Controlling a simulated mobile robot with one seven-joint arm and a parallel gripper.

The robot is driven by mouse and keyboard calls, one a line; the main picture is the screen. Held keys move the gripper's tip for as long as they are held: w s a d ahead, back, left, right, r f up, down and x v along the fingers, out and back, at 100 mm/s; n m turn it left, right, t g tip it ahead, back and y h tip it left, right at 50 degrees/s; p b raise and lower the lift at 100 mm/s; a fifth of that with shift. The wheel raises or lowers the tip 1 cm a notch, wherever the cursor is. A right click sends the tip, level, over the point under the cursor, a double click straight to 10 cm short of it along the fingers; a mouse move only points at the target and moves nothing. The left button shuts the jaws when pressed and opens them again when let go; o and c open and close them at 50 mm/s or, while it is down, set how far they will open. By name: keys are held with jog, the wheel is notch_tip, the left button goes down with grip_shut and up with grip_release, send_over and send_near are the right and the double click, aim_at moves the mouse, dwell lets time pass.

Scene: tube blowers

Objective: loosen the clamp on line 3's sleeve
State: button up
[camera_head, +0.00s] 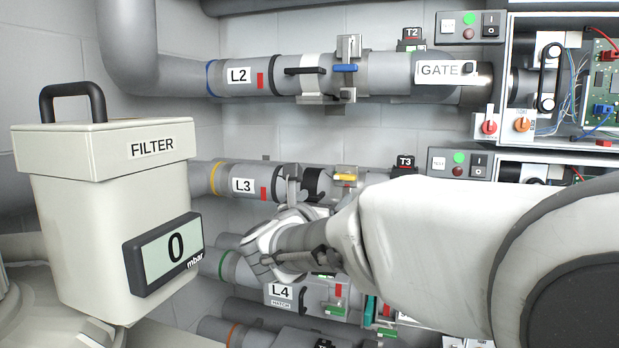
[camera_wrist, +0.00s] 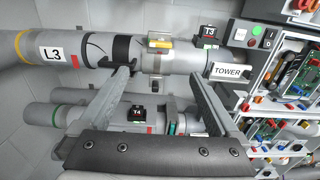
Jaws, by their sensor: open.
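Line 3's pipe, labelled L3 (camera_head: 243,185), runs across the middle of the head view and along the top of the wrist view (camera_wrist: 52,54). A black sleeve band (camera_wrist: 126,50) is on it. Just right of the band is a metal clamp with a yellow lever (camera_wrist: 160,43); the lever also shows in the head view (camera_head: 345,177). My gripper (camera_wrist: 159,75) is open and empty, its fingers pointing toward the pipe. The clamp lies between the fingertips in the wrist picture, but I cannot tell the remaining distance. My arm hides much of line 3's right part in the head view.
Line 2 (camera_head: 238,76) with a blue-levered clamp (camera_head: 345,68) runs above; line 4 (camera_head: 281,291) runs below. A filter box (camera_head: 110,220) reading 0 mbar stands at left. Open electronics cabinets (camera_head: 560,80) with wires stand at right.

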aim_at(344, 178)
jog(key=p+x, duration=0.4)
jog(key=x, duration=1.3)
jog(key=shift+w+d+r, duration=0.1)
jog(key=shift+d, duration=0.05)
jog(key=c, duration=1.4)
